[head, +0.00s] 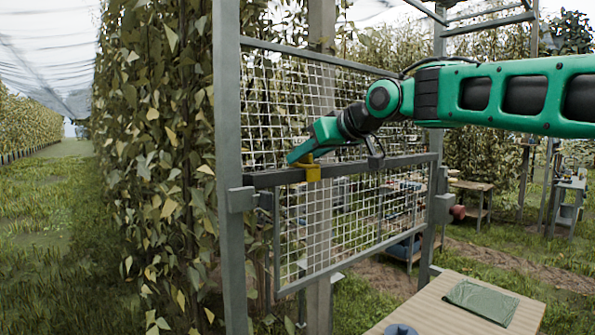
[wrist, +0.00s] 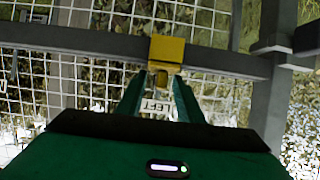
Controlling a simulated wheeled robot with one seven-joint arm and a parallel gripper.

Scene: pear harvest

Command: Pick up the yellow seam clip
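The yellow seam clip (head: 313,173) sits over the grey rail (head: 390,163) along the top of the lower mesh panel, near its left end. In the wrist view the clip (wrist: 167,50) is a yellow block across the rail, with a narrower tab pointing toward me. My gripper (head: 297,157) is at the clip, from above in the head view. In the wrist view my gripper (wrist: 161,76) has its two green fingers apart, with the tab between their tips. Narrow gaps seem to show beside the tab. Its far side is hidden.
A grey upright post (head: 230,200) stands just left of the clip. Wire mesh (head: 345,215) fills the panel below the rail. A wooden table (head: 430,308) with a folded green cloth (head: 481,301) is at the lower right. Dense foliage (head: 155,160) stands left of the post.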

